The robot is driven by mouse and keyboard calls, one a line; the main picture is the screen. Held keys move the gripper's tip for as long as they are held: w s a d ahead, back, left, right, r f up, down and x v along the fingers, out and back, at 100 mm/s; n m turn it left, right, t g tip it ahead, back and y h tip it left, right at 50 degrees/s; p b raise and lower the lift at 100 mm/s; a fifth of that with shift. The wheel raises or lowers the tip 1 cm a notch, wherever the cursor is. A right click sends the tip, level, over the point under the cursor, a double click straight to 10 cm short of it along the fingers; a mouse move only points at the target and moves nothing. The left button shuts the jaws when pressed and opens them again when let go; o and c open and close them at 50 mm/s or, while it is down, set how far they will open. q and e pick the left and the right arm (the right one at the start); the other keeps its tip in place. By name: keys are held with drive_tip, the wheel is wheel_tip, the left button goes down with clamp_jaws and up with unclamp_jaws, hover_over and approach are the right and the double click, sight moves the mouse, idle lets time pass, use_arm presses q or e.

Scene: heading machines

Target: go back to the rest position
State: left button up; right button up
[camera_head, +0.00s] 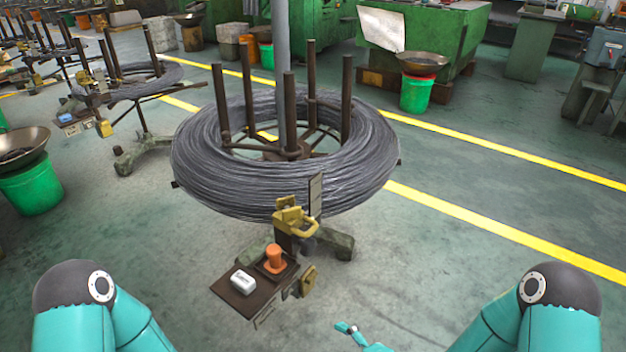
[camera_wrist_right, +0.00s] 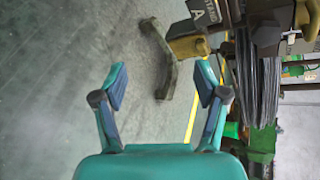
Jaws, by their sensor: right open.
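My right gripper (camera_head: 347,328) shows small at the bottom edge of the head view, in front of and to the right of the wire stand. In the right wrist view, my right gripper (camera_wrist_right: 163,80) has its two fingers wide apart with nothing between them. Bare floor and a leg of the stand show beyond the fingers. My left gripper is outside the head view; only the upper part of that arm shows at the lower left.
A wire coil (camera_head: 285,195) on a posted stand is ahead. Its small tray (camera_head: 238,299) carries a white block (camera_head: 243,282) and an orange knob (camera_head: 275,258). A yellow clamp (camera_head: 294,218) sits above. Green machines (camera_head: 440,35) stand behind.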

drive_tip(key=s+d+f+n+g+h, duration=0.35)
drive_tip(key=s+f+n, duration=0.2)
drive_tip(key=s, duration=0.25)
drive_tip(key=s+d+f+n+g+h, duration=0.2)
drive_tip(key=s+f+n+g, duration=0.3)
drive_tip(key=s+n, duration=0.25)
wheel_tip(320, 180, up, 19)
drive_tip(key=m+p, duration=0.1)
drive_tip(key=p, duration=1.8)
drive_tip(key=shift+y, duration=0.25)
